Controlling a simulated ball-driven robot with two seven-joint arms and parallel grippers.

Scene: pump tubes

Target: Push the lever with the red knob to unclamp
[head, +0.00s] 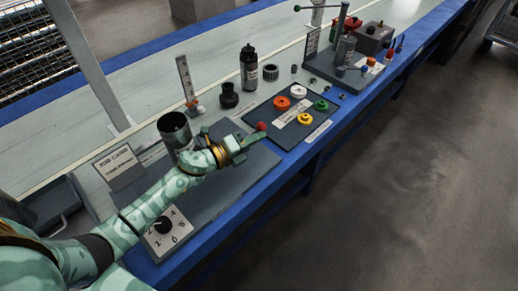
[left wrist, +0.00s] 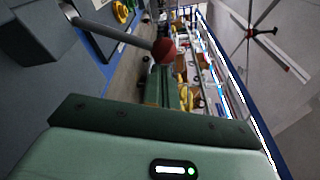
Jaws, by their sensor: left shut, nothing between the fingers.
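The red knob (head: 262,126) sits at the end of a lever over the grey clamp base at the near end of the bench. In the left wrist view the red knob (left wrist: 164,51) tops a grey lever rod (left wrist: 115,33) that comes from a grey block at upper left. My left gripper (head: 243,143) is shut and empty, just beside the knob. In the left wrist view its closed fingers (left wrist: 161,86) point toward the knob and end close below it. I cannot tell whether they touch it. My right gripper is not in view.
A dark metal cup (head: 174,130) stands behind my left wrist. A dial plate (head: 168,234) and a job card (head: 118,165) are nearby. Farther along are a dark mat (head: 262,113) with coloured rings, a black bottle (head: 249,68) and another fixture. The floor at right is clear.

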